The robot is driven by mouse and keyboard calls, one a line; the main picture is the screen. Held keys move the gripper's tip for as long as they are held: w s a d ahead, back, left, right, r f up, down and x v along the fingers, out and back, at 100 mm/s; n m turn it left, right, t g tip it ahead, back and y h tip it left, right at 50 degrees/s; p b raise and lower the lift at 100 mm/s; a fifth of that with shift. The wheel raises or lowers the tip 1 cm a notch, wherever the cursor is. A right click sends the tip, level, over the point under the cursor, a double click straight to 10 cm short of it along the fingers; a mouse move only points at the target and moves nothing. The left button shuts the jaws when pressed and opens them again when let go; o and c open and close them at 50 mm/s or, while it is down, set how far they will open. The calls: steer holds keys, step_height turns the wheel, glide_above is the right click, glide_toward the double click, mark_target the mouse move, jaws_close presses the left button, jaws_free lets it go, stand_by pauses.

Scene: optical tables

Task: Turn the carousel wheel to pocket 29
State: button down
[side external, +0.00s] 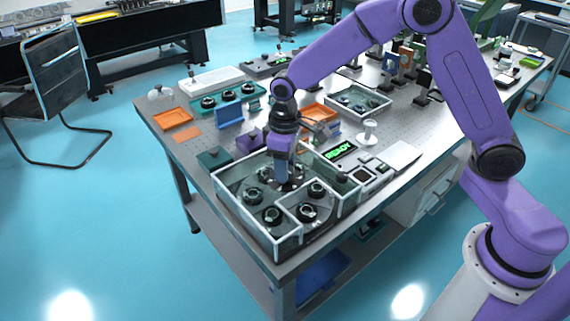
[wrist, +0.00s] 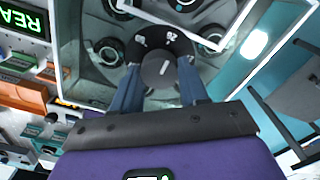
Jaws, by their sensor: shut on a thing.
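The wheel between my fingers is a dark disc with a raised round knob (wrist: 159,69) in the wrist view. In the side view my gripper (side external: 283,182) points down inside a clear-walled box (side external: 250,232) at the table's near corner. There the fingers and arm hide most of the held wheel.
Several dark round parts, including one at the box's front (side external: 271,215), surround the gripper. The box's clear walls stand close by. A green READY display (side external: 340,151) is right of the box. A blue block (side external: 229,117) and orange trays (side external: 171,119) stand further back.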

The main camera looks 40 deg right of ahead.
steer(key=shift+m, duration=0.3)
steer(key=shift+r+m, duration=0.1)
steer(key=shift+m, duration=5.5)
steer(key=shift+w+d+m, duration=0.1)
steer(key=shift+m, duration=5.9)
steer(key=c, duration=0.6)
jaws_free()
